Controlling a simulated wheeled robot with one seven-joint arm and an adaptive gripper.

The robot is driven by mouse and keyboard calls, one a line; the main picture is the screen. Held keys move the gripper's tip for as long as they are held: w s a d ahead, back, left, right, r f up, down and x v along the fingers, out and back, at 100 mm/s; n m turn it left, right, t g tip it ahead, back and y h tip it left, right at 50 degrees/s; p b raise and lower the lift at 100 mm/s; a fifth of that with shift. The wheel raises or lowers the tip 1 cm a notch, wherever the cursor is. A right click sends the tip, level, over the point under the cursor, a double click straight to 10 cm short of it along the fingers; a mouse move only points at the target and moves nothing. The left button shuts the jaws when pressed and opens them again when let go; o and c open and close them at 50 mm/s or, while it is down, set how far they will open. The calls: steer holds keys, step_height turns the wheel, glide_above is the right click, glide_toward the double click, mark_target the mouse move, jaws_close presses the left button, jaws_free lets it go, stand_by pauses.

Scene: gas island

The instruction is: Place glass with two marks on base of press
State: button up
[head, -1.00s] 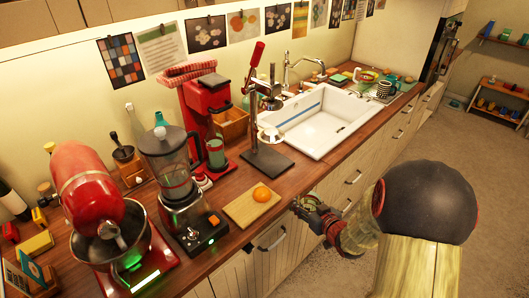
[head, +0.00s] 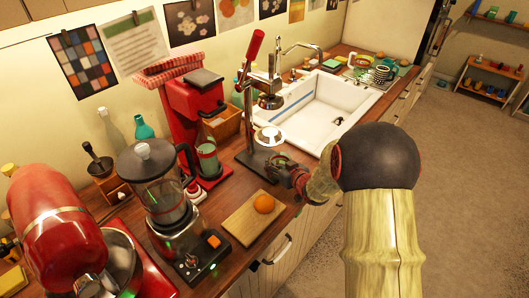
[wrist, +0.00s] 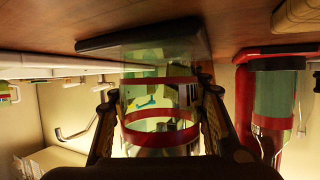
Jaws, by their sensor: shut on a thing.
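My gripper (wrist: 158,115) is shut on a clear glass (wrist: 160,128) with two red bands, seen between the fingers in the wrist view, which appears upside down. In the head view my gripper (head: 280,166) is at the press, by the front right part of its base, and hides most of the glass. The press (head: 251,95) has a red lever handle, and its dark flat base (head: 250,161) rests on the wooden counter. The base also shows in the wrist view (wrist: 110,42), overlapping the glass's end. I cannot tell whether they touch.
A red machine (head: 190,105) holding another banded glass (head: 207,158) stands left of the press. A cutting board (head: 240,232) with an orange (head: 264,203) lies in front, beside a blender (head: 165,195). A white sink (head: 325,108) is behind at right.

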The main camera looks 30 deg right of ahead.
mark_target(265, 156)
steer(key=w+b, duration=0.1)
steer(key=w, duration=0.8)
steer(key=shift+d+b, duration=0.15)
steer(key=shift+b, duration=0.15)
steer(key=shift+s+f, duration=0.15)
steer(key=o, duration=1.4)
steer(key=shift+o, duration=0.2)
